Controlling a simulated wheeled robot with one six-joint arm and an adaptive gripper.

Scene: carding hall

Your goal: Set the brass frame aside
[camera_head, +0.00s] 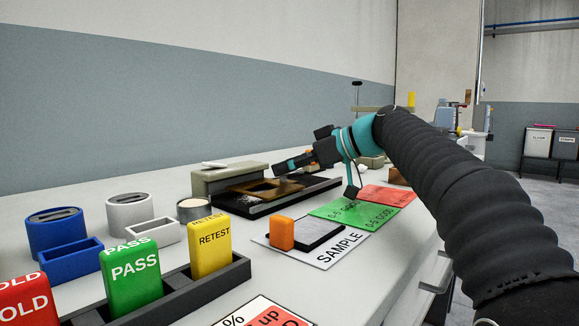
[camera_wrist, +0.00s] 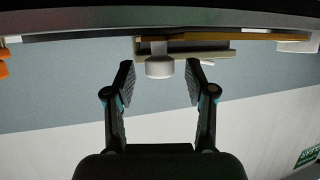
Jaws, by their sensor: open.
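The brass frame (camera_head: 285,190) is a flat, brown-gold piece lying on a black tray (camera_head: 258,212) in front of a grey-green box. My gripper (camera_head: 285,165) is above and just behind the frame in the head view, apart from it and pointing left. In the wrist view, my gripper (camera_wrist: 159,84) has its two fingers wide apart with nothing held. A thin brass-coloured edge (camera_wrist: 230,37) shows beyond the fingers there, seen edge-on. A white round piece (camera_wrist: 159,67) shows between the fingertips, farther off.
The grey-green box (camera_head: 232,178) backs the tray. In front are an orange block (camera_head: 281,233) on the SAMPLE card (camera_head: 338,246), a green card (camera_head: 365,212) and a red card (camera_head: 383,193). A round pot (camera_head: 193,209), blue and white containers, and PASS and RETEST blocks stand left.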

